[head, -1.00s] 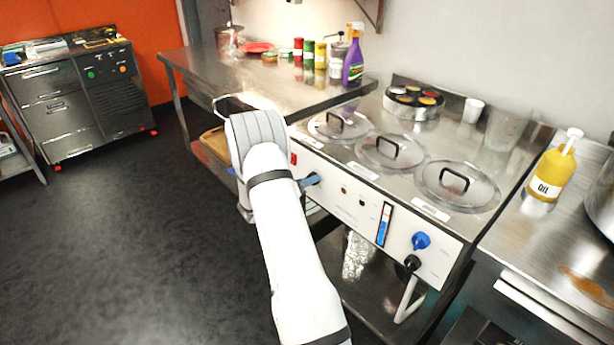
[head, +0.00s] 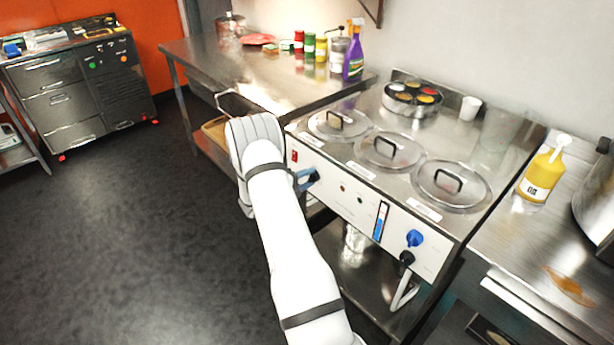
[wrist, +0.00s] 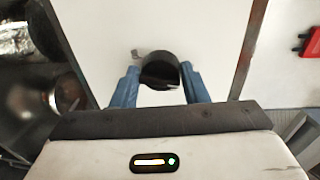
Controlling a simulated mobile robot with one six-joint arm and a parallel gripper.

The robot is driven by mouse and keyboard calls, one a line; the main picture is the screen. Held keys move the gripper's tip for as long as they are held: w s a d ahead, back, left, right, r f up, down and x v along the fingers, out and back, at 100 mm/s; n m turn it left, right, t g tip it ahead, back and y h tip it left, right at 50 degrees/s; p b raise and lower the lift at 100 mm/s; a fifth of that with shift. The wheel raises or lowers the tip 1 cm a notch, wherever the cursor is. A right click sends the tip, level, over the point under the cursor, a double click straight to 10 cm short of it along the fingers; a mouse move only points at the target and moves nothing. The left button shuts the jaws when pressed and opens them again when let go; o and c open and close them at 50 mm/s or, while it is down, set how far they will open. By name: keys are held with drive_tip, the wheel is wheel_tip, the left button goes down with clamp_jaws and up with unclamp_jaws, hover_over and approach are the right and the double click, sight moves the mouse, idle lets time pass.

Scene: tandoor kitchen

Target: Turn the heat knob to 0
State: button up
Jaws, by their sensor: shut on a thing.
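The black heat knob (wrist: 158,68) sits on the white front panel and lies between the blue fingers of my gripper (wrist: 160,84) in the wrist view. The fingers press on its left and right sides, so the gripper is shut on it. In the head view the knob (head: 314,177) shows as a small dark shape at the blue fingers of my gripper (head: 306,179), at the panel's left part. My wrist covers part of that area. A small grey mark shows beside the knob in the wrist view. I cannot read a scale or the knob's setting.
A red switch (head: 294,156) is close to the knob; a blue knob (head: 415,238) and a black tap (head: 406,258) are farther right. Lidded pots (head: 384,151) sit in the counter above. A steel table (head: 230,75) stands behind. The floor at left is clear.

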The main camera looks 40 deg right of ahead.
drive_tip(key=shift+n+p, duration=0.3)
drive_tip(key=shift+n, duration=0.7)
drive_tip(key=o, duration=0.9)
drive_tip(key=a, duration=0.8)
drive_tip(key=shift+r+b, duration=0.25)
drive_tip(key=shift+b, duration=0.15)
